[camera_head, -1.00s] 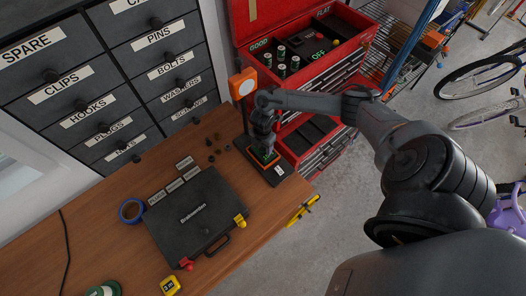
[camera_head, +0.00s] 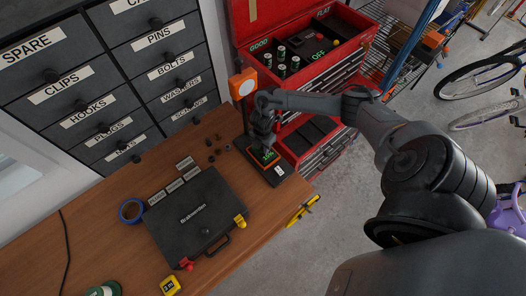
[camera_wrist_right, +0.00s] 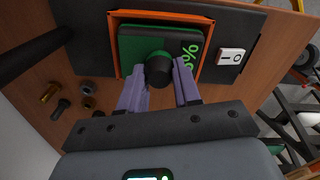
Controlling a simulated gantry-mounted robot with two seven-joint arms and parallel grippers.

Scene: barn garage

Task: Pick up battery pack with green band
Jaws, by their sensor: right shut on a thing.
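A dark cylindrical battery pack (camera_wrist_right: 158,70) with green around its edge stands over a green-lit screen in the right wrist view. My right gripper (camera_wrist_right: 162,83) has its two purple fingers on either side of the pack and is shut on it. The screen (camera_wrist_right: 205,34) has an orange frame and a percent reading, partly hidden by the pack and fingers. In the head view, my right gripper (camera_head: 263,145) is over the black tester (camera_head: 281,174) at the bench's right end, and the pack is mostly hidden. My left gripper is not in view.
A black case (camera_head: 190,222), blue tape (camera_head: 131,210) and small loose hardware (camera_head: 213,150) lie on the wooden bench (camera_head: 110,250). A red tool chest (camera_head: 300,45) behind holds several green-banded batteries (camera_head: 281,62) near a "GOOD" label. A white switch (camera_wrist_right: 231,57) is beside the screen.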

